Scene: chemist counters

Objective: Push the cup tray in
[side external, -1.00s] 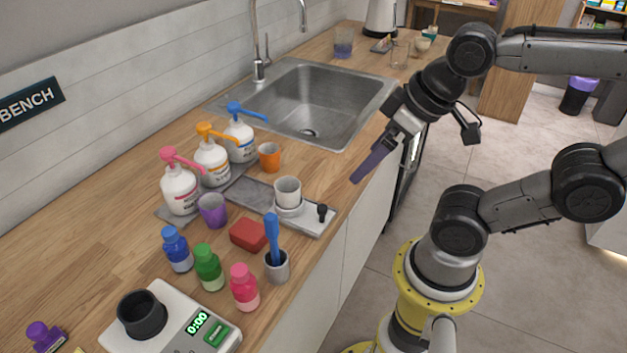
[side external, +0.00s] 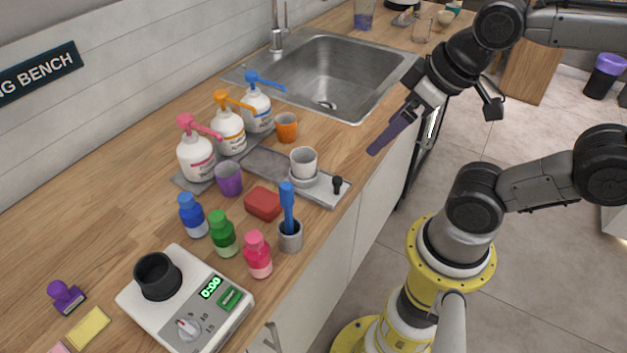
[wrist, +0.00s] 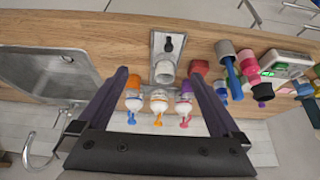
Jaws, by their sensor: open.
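The cup tray (side external: 328,194) is a light grey sliding plate sticking out toward the counter's front edge from a darker grey base (side external: 262,160). A white cup (side external: 303,162) stands upright in a ring on it, and a black knob (side external: 337,184) stands at its outer end. In the wrist view the knob (wrist: 168,46) and the cup (wrist: 165,72) show between the fingers. My gripper (side external: 373,151) has long purple fingers. It is above and beyond the counter's front edge, clear of the knob. In the wrist view the gripper (wrist: 158,75) is open and empty.
Pump bottles (side external: 229,132) stand on the base's back, near an orange cup (side external: 286,127) and a purple cup (side external: 229,179). A red block (side external: 263,203) and a blue-handled tool in a holder (side external: 290,236) are beside the tray. The sink (side external: 335,75) is behind.

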